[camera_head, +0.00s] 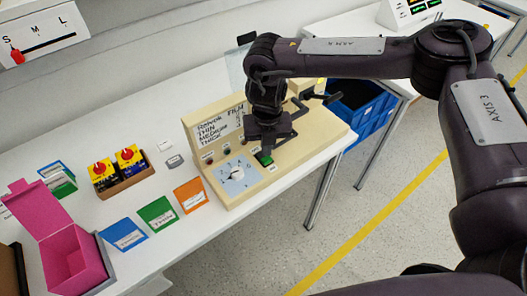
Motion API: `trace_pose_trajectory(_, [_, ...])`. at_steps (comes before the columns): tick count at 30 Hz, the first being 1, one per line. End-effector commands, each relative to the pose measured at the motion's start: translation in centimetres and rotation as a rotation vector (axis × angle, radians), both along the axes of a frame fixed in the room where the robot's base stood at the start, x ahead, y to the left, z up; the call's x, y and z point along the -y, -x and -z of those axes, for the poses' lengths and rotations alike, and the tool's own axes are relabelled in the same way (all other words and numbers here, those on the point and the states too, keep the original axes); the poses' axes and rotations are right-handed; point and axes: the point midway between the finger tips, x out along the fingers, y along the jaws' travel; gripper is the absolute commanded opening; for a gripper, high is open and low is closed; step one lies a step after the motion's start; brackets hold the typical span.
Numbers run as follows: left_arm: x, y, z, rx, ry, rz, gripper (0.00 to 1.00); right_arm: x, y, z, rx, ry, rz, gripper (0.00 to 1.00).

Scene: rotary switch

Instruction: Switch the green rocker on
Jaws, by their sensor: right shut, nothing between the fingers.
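The green rocker (266,163) sits on the sloped front of a beige control box (237,196), to the right of a rotary dial. It is small, and I cannot tell which way it is tipped. My right gripper (265,153) is shut and empty. It points down directly above the rocker, with its fingertips at or very near it; I cannot tell whether they touch. The gripper and wrist hide part of the box's upper panel. My left gripper is not in view.
A white rotary dial (236,174) is left of the rocker. Blue, green and orange (190,196) cards, a pink box (72,262) and a cardboard tray (126,183) stand on the white table to the left. A blue crate (362,108) is beyond the table's right end.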

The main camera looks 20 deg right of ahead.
Motion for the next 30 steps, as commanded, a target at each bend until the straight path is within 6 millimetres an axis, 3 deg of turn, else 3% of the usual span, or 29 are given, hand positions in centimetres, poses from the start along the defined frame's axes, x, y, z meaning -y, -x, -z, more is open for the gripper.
trace_pose_trajectory(16, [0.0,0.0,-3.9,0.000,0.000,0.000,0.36,0.0,0.0,-4.7,0.001,-0.001,0.000,0.00])
trace_pose_trajectory(30, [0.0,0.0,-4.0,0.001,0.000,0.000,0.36,0.0,-0.1,-4.9,0.001,-0.001,0.000,0.00])
